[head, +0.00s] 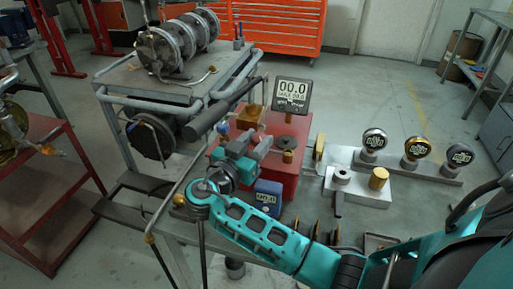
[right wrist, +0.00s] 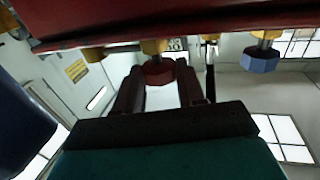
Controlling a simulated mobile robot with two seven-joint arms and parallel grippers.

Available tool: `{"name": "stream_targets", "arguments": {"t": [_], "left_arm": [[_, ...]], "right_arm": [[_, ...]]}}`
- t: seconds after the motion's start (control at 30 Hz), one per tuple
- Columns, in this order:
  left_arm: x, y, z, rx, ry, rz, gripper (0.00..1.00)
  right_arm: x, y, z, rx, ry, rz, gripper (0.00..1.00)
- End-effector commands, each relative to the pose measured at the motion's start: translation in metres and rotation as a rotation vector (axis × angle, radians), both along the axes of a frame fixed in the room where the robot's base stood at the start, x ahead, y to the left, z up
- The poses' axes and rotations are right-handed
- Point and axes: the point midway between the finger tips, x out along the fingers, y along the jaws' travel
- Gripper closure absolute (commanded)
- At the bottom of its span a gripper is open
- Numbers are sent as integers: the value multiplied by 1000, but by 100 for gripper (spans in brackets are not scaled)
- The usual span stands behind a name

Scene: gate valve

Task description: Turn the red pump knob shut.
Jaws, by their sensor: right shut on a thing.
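The red pump knob (right wrist: 158,73) shows in the right wrist view as a small faceted knob on a brass stem under the red pump body (right wrist: 200,22). My right gripper (right wrist: 160,82) has one finger on each side of it and is shut on it. In the head view the red pump (head: 290,186) stands on the bench, and my right gripper (head: 270,145) reaches over its left part. The knob cannot be made out there, hidden by my gripper and wrist. My left gripper is not in view.
A digital gauge (head: 293,93) on the pump reads 00.0. A blue faceted knob (right wrist: 260,60) hangs beside the red one. A blue meter (head: 268,196) stands before the pump. Round gauges (head: 417,148) and a valve block (head: 352,185) stand to the right.

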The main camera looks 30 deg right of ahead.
Motion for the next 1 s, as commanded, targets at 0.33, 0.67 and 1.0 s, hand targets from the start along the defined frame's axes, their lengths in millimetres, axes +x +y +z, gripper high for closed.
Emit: {"name": "stream_targets", "arguments": {"t": [0.33,0.67,1.0], "left_arm": [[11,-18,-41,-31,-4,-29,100],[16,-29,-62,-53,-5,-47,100],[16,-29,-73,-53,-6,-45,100]], "right_arm": [[5,1,-7,3,-7,-271,91],[8,1,-3,-1,-6,-474,91],[9,1,1,-5,-4,-555,91]]}}
